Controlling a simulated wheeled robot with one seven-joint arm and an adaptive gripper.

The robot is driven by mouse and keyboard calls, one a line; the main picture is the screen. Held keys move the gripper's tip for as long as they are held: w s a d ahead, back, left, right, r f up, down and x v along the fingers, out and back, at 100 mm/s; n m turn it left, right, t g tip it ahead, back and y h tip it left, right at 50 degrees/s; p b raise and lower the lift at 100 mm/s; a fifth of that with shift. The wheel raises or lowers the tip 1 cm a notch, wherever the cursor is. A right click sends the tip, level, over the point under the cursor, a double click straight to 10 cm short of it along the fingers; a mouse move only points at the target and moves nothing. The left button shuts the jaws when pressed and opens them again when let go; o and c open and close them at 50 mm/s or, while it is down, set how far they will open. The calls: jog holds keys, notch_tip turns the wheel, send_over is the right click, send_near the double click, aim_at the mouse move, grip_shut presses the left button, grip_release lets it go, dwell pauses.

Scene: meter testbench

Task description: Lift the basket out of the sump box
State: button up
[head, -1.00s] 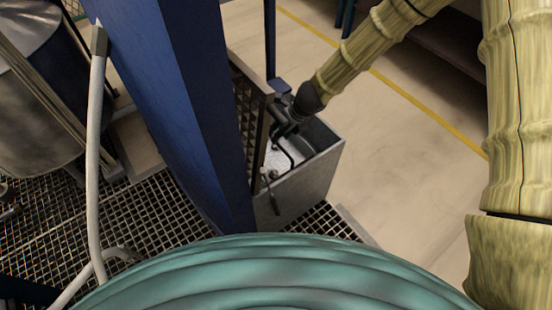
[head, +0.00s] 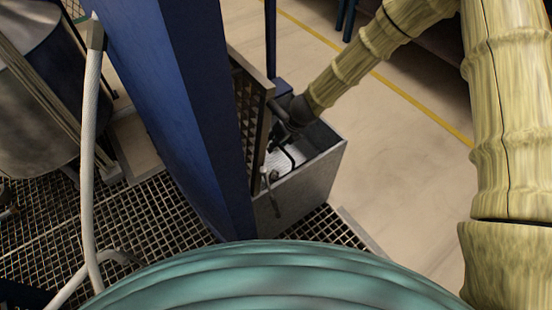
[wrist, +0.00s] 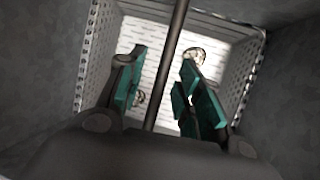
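The grey sump box (head: 315,188) stands open-topped beside the blue post in the head view. The pale perforated basket (wrist: 253,70) is down inside it; its white inside also shows in the head view (head: 277,163). A thin dark bar, seemingly the basket's handle (wrist: 168,65), rises across the wrist view. My gripper (wrist: 162,92) points down into the box with its teal-padded fingers apart, one on each side of the bar. Gaps show between bar and pads in this view. Small round objects (wrist: 195,55) show at the basket's bottom, partly hidden by the fingers.
A blue post (head: 190,110) and an upright grating panel (head: 250,115) stand close to the box's left. A metal tank (head: 35,100) and a pale hose (head: 90,150) are farther left. Grating (head: 150,215) covers the floor at left; open floor (head: 400,150) lies right.

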jog(key=shift+f, duration=0.25)
dwell(0.3)
grip_shut()
